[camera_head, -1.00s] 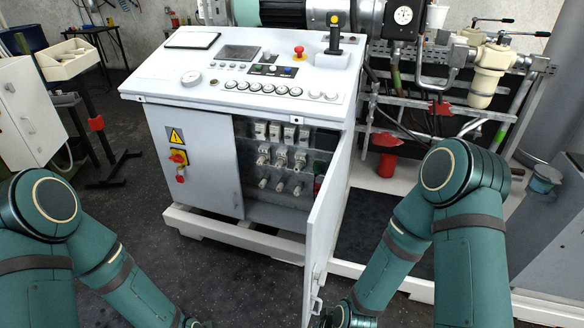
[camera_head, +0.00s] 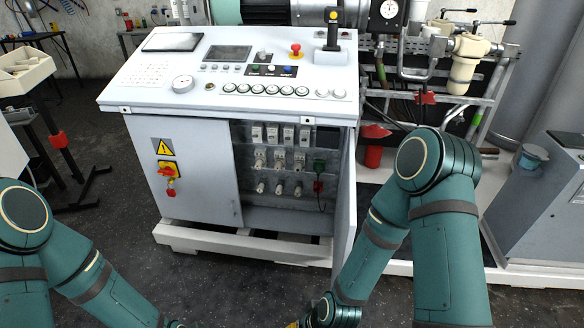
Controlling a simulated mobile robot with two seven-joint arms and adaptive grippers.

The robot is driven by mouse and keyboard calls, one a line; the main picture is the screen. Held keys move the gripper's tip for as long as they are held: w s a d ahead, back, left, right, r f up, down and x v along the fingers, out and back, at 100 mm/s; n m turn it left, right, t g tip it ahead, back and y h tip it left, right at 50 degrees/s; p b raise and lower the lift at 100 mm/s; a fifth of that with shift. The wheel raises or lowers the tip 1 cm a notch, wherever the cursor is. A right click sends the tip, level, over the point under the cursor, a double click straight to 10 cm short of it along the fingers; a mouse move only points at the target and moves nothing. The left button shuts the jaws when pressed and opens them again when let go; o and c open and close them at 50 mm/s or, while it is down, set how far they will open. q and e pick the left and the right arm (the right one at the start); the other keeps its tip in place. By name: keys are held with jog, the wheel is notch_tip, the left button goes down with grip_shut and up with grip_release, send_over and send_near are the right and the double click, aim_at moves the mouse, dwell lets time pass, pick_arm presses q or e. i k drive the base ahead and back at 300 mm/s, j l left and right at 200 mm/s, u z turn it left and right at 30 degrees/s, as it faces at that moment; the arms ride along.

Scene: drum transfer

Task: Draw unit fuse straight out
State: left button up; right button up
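The control cabinet (camera_head: 195,185) stands open on its right half. Inside are rows of small white fuse-like parts: blocks in the top row (camera_head: 272,133), holders in the middle row (camera_head: 279,160) and stubby pieces in the bottom row (camera_head: 279,188). I cannot tell which one is the unit fuse. The open cabinet door (camera_head: 344,220) is seen nearly edge-on, and my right arm passes in front of its lower part. My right wrist is at the bottom edge, below the cabinet; its gripper fingers do not show. My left arm runs out at the bottom, its gripper hidden.
A green plug (camera_head: 320,167) and a red part (camera_head: 318,186) sit right of the fuses. A red-yellow switch (camera_head: 168,175) is on the closed left door (camera_head: 205,205). A white base frame (camera_head: 240,246) juts out below. Dark floor (camera_head: 230,290) in front is clear.

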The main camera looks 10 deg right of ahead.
aim_at(298, 167)
jog(key=i+j, duration=0.15)
jog(key=j, duration=0.15)
jog(key=i+j+z, duration=0.15)
jog(key=i+j, duration=0.2)
jog(key=j, duration=0.25)
jog(key=i+j+z, duration=0.3)
jog(key=i+j, duration=1)
jog(key=i+l, duration=0.1)
jog(key=i, duration=0.4)
